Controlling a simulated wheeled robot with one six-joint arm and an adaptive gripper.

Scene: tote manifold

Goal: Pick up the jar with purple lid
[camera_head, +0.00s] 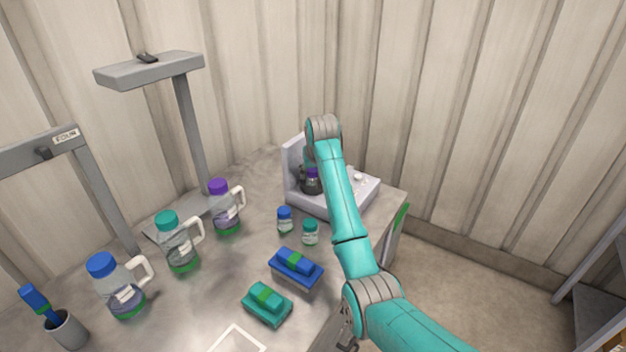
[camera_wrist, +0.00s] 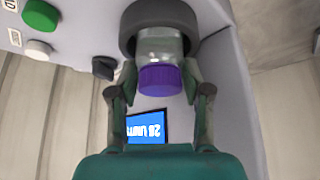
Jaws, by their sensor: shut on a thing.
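The small jar with purple lid (camera_wrist: 160,80) has a clear glass body that reaches into a dark round ring on a grey machine (camera_head: 300,195). In the wrist view my gripper (camera_wrist: 160,72) is shut on the jar, one finger on each side near the lid. In the head view the purple lid (camera_head: 312,173) shows at the machine beside my arm, which partly covers the machine. Whether the jar is seated in the ring or lifted from it, I cannot tell.
Small jars with a blue lid (camera_head: 284,213) and a teal lid (camera_head: 310,227) stand in front of the machine. Handled jugs with purple (camera_head: 219,188), teal (camera_head: 168,220) and blue (camera_head: 103,265) lids stand left. Blue (camera_head: 296,264) and green (camera_head: 266,301) blocks lie nearer.

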